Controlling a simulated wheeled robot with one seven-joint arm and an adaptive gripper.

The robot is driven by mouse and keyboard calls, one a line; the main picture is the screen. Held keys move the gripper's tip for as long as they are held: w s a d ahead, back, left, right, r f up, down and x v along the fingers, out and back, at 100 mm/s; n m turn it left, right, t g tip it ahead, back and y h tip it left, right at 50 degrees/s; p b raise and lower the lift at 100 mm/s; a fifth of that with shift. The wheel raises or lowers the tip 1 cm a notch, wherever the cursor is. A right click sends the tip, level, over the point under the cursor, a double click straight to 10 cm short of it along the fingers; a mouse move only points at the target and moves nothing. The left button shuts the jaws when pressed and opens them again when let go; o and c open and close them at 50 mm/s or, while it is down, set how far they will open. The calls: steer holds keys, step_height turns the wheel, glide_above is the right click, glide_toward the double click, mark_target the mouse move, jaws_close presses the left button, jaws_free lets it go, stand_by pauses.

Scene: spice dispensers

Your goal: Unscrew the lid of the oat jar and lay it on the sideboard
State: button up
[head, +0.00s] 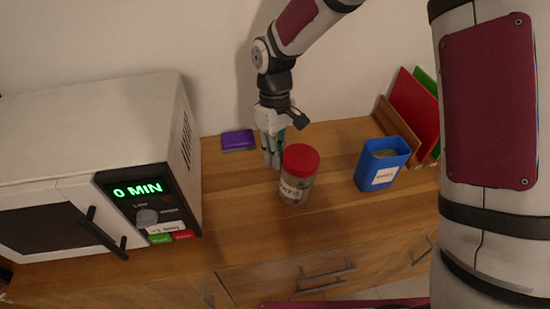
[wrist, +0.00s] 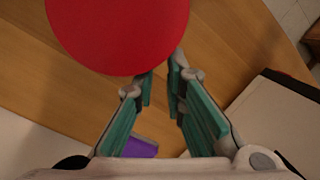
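The oat jar (head: 294,190) is a clear jar with a pale label, upright on the wooden sideboard (head: 240,220). Its round red lid (head: 301,158) is on top; the lid (wrist: 118,30) also fills the upper left of the wrist view and hides the jar there. My gripper (head: 272,164) points down just behind and left of the jar, and the jar's lid partly covers it. In the wrist view my gripper (wrist: 162,80) has its green-padded fingers a small gap apart with nothing between them, the tips close to the lid's edge. Contact cannot be told.
A white microwave (head: 90,135) with a lit display stands on the left. A purple block (head: 238,140) lies by the wall. A blue open-topped container (head: 382,165) stands on the right, near red and green boards (head: 412,105) in a wooden rack. The sideboard's front middle is clear.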

steer(key=w+d+m+t+y+p, duration=0.1)
steer(key=d+m, duration=0.3)
steer(key=m, duration=0.5)
steer(key=w+d+m+y+p, duration=0.2)
steer(key=w+d+m, duration=0.2)
steer(key=m, duration=0.6)
steer(key=shift+f+t+y+p, duration=0.2)
steer(key=shift+t+y+p, duration=0.1)
steer(key=shift+t+p, duration=0.1)
steer(key=shift+d, duration=0.1)
steer(key=o, duration=0.6)
steer(key=shift+c, duration=0.2)
steer(key=shift+r, duration=0.1)
